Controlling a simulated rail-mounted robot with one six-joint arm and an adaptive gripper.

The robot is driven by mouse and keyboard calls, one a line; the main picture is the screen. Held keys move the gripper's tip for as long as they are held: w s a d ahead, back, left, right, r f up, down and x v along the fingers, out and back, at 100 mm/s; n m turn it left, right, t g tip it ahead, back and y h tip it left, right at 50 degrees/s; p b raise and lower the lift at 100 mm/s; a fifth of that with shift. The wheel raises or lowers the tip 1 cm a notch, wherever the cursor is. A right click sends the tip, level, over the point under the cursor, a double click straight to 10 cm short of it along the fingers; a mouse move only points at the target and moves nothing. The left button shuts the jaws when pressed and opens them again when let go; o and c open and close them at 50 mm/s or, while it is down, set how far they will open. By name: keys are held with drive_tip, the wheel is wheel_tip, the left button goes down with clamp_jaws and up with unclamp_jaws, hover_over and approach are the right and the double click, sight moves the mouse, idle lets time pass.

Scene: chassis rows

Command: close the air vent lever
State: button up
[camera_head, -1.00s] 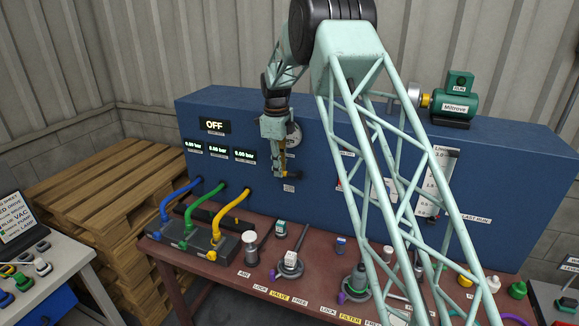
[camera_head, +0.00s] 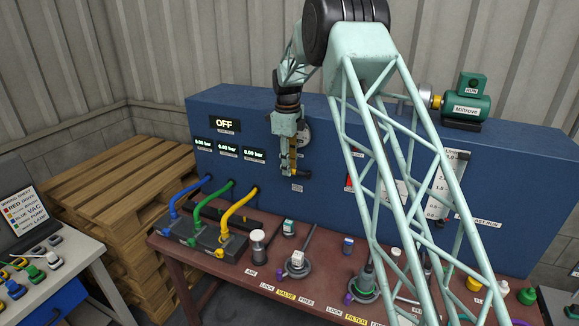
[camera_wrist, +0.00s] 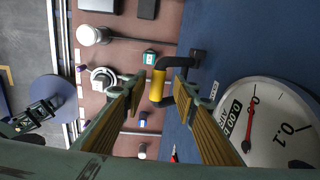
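The air vent lever (camera_wrist: 157,88) is a black bent handle with a yellow grip. It is mounted on the blue panel near a round gauge. In the wrist view it lies between the tips of my gripper (camera_wrist: 159,84), whose two ribbed fingers are spread apart on either side of the yellow grip. I cannot tell whether either finger touches it. In the head view my gripper (camera_head: 289,162) hangs in front of the panel, pointing down, and partly hides the lever; the lever's black end (camera_head: 304,174) shows to the right of the fingers.
The gauge (camera_wrist: 268,125) is close beside the right finger. Below is the brown bench (camera_head: 215,281) with a white-capped cylinder (camera_head: 258,246), a valve with a grey handle (camera_head: 298,263) and coloured hoses (camera_head: 239,204). An OFF display (camera_head: 224,123) is on the panel.

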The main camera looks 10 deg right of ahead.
drive_tip(key=shift+r, duration=0.15)
wheel_tip(320, 180, up, 12)
drive_tip(key=shift+s+a, duration=0.2)
drive_tip(key=shift+s, duration=0.1)
idle(0.4)
